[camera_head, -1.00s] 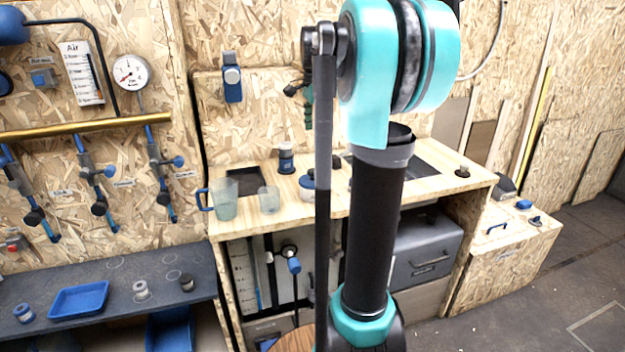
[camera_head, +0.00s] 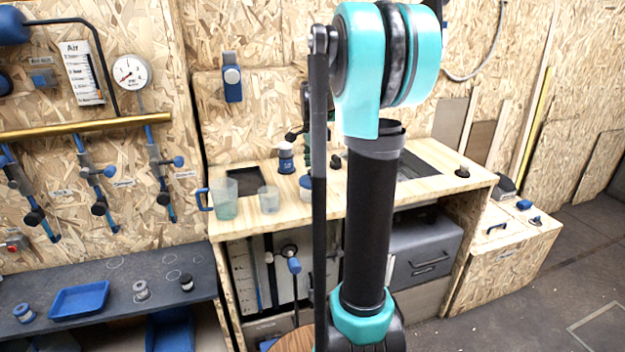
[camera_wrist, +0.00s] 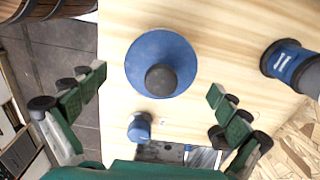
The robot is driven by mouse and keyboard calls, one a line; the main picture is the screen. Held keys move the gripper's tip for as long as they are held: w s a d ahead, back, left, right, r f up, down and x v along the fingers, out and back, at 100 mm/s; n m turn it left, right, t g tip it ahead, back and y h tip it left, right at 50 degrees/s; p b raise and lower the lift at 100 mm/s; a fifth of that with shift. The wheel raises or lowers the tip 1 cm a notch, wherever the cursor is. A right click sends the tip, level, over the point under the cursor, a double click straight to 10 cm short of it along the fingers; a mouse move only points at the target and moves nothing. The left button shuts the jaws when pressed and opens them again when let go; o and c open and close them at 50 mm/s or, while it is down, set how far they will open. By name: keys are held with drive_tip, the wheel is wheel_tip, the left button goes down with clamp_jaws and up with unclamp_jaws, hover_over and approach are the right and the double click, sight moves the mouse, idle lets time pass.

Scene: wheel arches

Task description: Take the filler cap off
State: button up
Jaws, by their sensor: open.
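A round blue cap with a dark knob (camera_wrist: 150,48) is at the upper middle of the wrist view, over the pale wooden worktop; it looks like the filler cap. In the head view a blue-topped pot (camera_head: 305,188) on the worktop appears to be the same thing, partly hidden by my arm. My gripper (camera_wrist: 159,82) is open and empty, its green fingers spread to either side of the cap's near part. I see no contact with the cap. In the head view my gripper (camera_head: 296,134) shows in part, above the worktop.
A blue-and-dark canister (camera_wrist: 290,66) stands to the right of the cap, and a small blue item (camera_wrist: 139,127) lies nearer. A jug (camera_head: 225,198) and a clear cup (camera_head: 269,199) stand on the worktop's left. The worktop's left edge drops to floor in the wrist view.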

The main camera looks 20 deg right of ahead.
drive_tip(key=shift+f, duration=0.15)
drive_tip(key=c, duration=1.3)
